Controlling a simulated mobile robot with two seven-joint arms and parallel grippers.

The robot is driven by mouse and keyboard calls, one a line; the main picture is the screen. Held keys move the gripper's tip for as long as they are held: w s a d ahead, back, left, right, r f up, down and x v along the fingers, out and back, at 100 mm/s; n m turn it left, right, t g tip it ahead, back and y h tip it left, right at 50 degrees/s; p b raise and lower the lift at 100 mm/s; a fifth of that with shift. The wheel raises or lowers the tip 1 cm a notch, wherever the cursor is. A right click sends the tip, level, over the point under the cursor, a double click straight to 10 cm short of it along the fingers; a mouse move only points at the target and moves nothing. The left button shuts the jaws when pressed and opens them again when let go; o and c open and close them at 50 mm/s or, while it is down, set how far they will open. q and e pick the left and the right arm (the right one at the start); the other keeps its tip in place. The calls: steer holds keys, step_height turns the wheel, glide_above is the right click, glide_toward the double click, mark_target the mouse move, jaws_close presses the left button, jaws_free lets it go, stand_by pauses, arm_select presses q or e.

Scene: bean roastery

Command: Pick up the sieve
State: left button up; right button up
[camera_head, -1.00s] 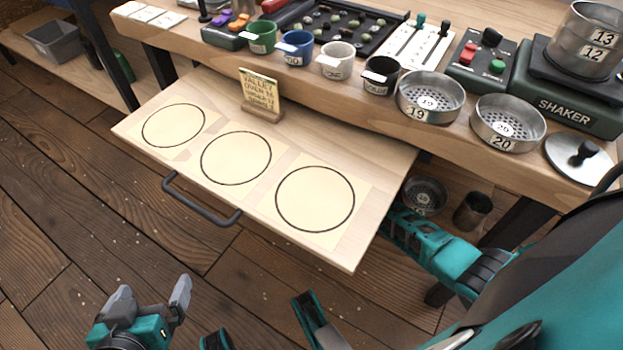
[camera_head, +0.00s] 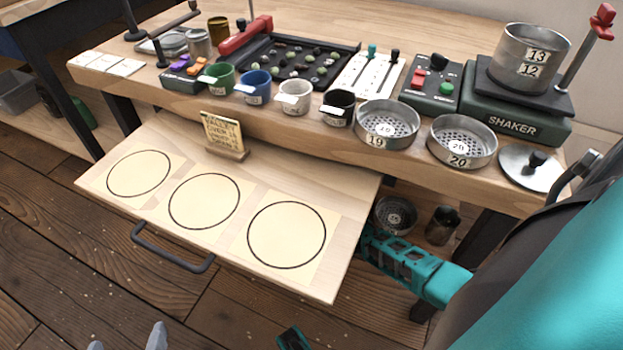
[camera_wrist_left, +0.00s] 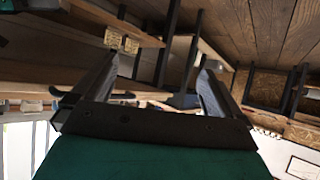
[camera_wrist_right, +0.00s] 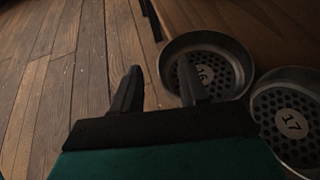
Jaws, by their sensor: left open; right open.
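Several round metal sieves with perforated bottoms and number labels are in view. On the bench, sieve 19 (camera_head: 372,140) and sieve 20 (camera_head: 456,161) stand side by side; sieves 13 and 12 (camera_head: 512,70) are stacked on the shaker. Below the bench, in the right wrist view, sieve 16 (camera_wrist_right: 232,52) sits beside sieve 17 (camera_wrist_right: 280,128). My right gripper (camera_wrist_right: 162,76) is open, one finger overlapping sieve 16 in the picture; contact cannot be told. The head view shows my right arm reaching below the bench, its gripper hidden. My left gripper (camera_head: 127,342) is open and empty, shown also in the left wrist view (camera_wrist_left: 155,65).
A pulled-out drawer board (camera_head: 335,275) with several printed circles juts out in front of the bench. A lidded knob plate (camera_head: 515,172) lies right of sieve 20. Several coloured cups and a dark bean tray (camera_head: 350,48) line the bench. A dark metal cup (camera_head: 442,225) stands beneath it.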

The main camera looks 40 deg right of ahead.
arm_select(q)
steer(key=shift+s+a+r+y+p, duration=0.1)
steer(key=shift+s+a+y+p, duration=0.3)
steer(key=shift+p, duration=0.5)
arm_select(e)
steer(key=v, duration=0.9)
arm_select(q)
steer(key=shift+w, duration=0.1)
arm_select(e)
steer(key=shift+r, duration=0.1)
steer(key=shift+c, duration=0.3)
